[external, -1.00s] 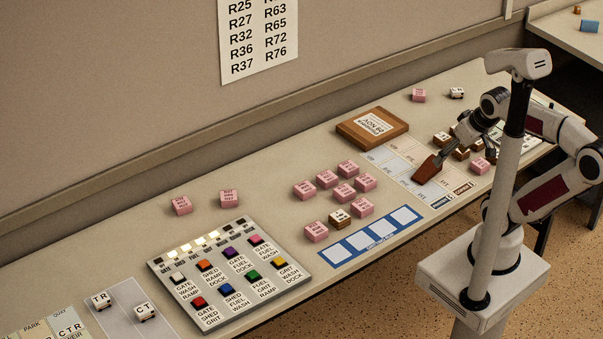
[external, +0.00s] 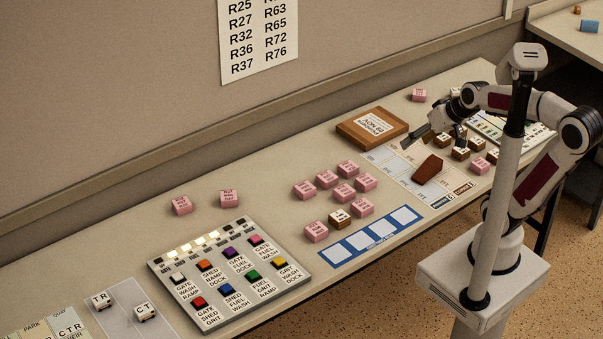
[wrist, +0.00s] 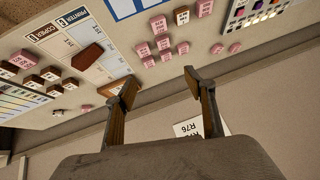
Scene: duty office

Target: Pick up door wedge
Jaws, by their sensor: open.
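The door wedge (external: 428,168) is a small reddish-brown block lying on the pale printed sheet towards the right part of the table. It also shows at the upper left of the wrist view (wrist: 87,55). My gripper (external: 431,142) is open and empty, above the table on the wall side of the wedge and apart from it. In the wrist view, the two fingers (wrist: 160,77) are spread wide with nothing between them, and the wedge lies outside them to the left.
A wooden block with a white label (external: 372,127) stands near the wall, left of my gripper. Several brown blocks (external: 460,153) lie right of the wedge. Several pink blocks (external: 344,192) lie to its left, beside a blue strip (external: 371,235). A button panel (external: 228,275) is further left.

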